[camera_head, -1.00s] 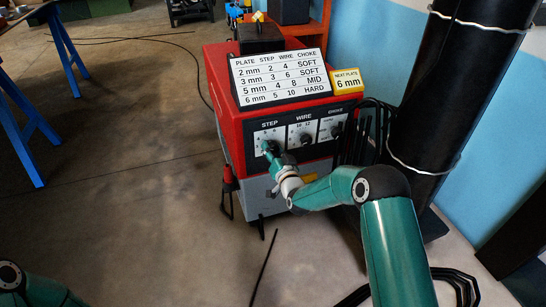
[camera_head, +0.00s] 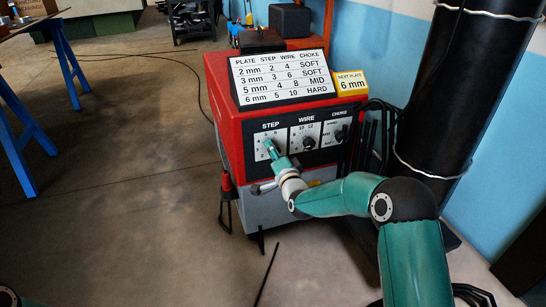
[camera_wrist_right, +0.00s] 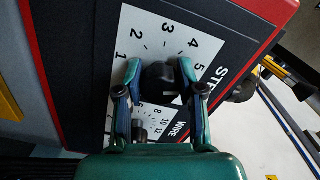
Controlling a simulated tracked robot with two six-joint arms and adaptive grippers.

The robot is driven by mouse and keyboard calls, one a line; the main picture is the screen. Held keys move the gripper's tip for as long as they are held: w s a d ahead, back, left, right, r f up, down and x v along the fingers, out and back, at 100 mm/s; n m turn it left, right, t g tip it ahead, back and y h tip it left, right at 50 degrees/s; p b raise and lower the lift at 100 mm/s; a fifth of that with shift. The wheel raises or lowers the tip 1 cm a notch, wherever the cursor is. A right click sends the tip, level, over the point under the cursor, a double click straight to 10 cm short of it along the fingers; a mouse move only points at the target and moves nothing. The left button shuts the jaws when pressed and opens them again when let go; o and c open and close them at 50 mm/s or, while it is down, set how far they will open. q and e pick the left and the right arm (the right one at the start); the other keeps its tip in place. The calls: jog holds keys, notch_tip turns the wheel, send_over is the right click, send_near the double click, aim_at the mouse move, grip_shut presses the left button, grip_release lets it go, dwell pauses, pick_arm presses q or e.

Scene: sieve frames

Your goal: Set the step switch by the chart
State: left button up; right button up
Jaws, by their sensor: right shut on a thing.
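The step switch is a black knob (camera_wrist_right: 160,82) on a white plate marked STEP (camera_head: 267,134), numbered 1 to 5 in the right wrist view. My right gripper (camera_head: 269,147) is at this dial, its fingers shut on the knob from both sides. The fingers hide part of the knob, and I cannot tell which number it points at. The chart (camera_head: 281,77) on top of the red machine (camera_head: 226,113) lists 6 mm with step 5, wire 10, choke HARD. The yellow card (camera_head: 350,83) reads NEXT PLATE 6 mm. My left gripper is not in view.
The WIRE knob (camera_head: 309,143) and CHOKE knob (camera_head: 340,134) sit right of the step switch. A tall black cylinder (camera_head: 446,87) and hanging black cables (camera_head: 371,140) stand close on the right. The floor to the left is mostly clear, with a blue trestle (camera_head: 18,145) farther off.

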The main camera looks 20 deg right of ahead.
jog(key=shift+d+f+m, duration=0.1)
jog(key=shift+d+m, duration=0.15)
jog(key=shift+m, duration=0.05)
jog(key=o, duration=1.1)
jog(key=shift+o, duration=0.3)
jog(key=shift+a, duration=0.1)
jog(key=shift+s, duration=0.15)
jog(key=s, duration=1.1)
jog(key=shift+s+d, duration=0.2)
jog(key=shift+s, duration=0.15)
